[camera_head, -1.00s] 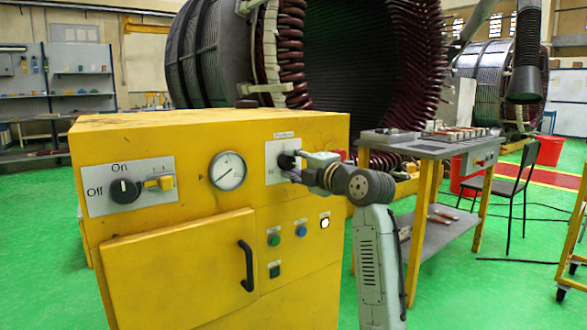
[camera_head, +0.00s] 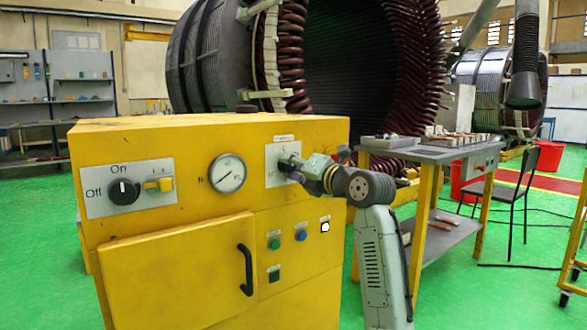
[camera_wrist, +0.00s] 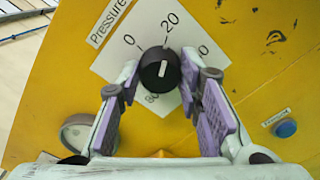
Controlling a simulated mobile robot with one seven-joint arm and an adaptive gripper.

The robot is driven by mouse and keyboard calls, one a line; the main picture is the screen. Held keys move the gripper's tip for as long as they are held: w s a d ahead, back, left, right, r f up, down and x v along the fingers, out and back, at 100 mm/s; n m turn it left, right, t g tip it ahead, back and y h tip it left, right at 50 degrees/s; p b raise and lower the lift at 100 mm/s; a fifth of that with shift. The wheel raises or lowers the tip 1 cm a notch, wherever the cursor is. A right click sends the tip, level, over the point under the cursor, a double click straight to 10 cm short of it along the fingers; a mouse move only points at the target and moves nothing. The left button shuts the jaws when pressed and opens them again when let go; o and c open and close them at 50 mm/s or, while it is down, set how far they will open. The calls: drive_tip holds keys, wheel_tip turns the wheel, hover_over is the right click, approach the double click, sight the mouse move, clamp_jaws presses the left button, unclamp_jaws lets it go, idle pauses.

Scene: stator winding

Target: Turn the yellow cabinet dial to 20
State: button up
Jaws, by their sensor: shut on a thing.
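The yellow cabinet (camera_head: 150,235) stands at the left in the head view. Its pressure dial is a black round knob (camera_wrist: 156,72) with a white line, on a white plate (camera_head: 277,153) marked 0, 20 and 80. In the wrist view the knob's white line is roughly in line with the 20 mark. My gripper (camera_wrist: 160,68) is shut on the dial, with one purple-padded finger on each side of it. In the head view my gripper (camera_head: 289,165) covers much of the knob.
A round gauge (camera_head: 227,173), an on/off switch (camera_head: 123,191) and a yellow switch (camera_head: 159,185) sit left of the dial. Push buttons, including a blue one (camera_head: 301,236), sit below. A worktable (camera_head: 430,150) stands to the right.

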idle(0.4)
drive_tip(key=o, duration=1.1)
drive_tip(key=shift+o, duration=0.2)
drive_tip(key=v, duration=1.2)
